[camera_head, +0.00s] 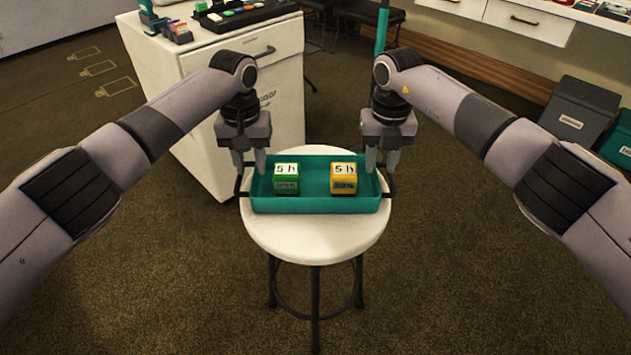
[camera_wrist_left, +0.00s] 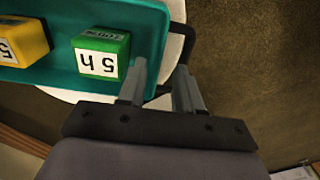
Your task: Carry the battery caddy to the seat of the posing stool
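The battery caddy is a teal tray (camera_head: 315,204) with a black handle loop at each end. It appears to rest on the round white seat of the posing stool (camera_head: 316,242). My left gripper (camera_head: 249,165) is at the caddy's left end, its fingers apart, one over the tray and one by the handle (camera_wrist_left: 188,45). The left wrist view shows these spread fingers (camera_wrist_left: 160,90) with a gap between them. My right gripper (camera_head: 381,162) is at the right end, fingers also apart. Inside the caddy are a green block (camera_head: 286,180) and a yellow block (camera_head: 343,179).
A white drawer cabinet (camera_head: 285,95) stands behind the stool at the left, with a dark tray and small items on top. Dark boxes (camera_head: 580,110) stand at the right by the wall. Brown carpet around the stool is clear at the front.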

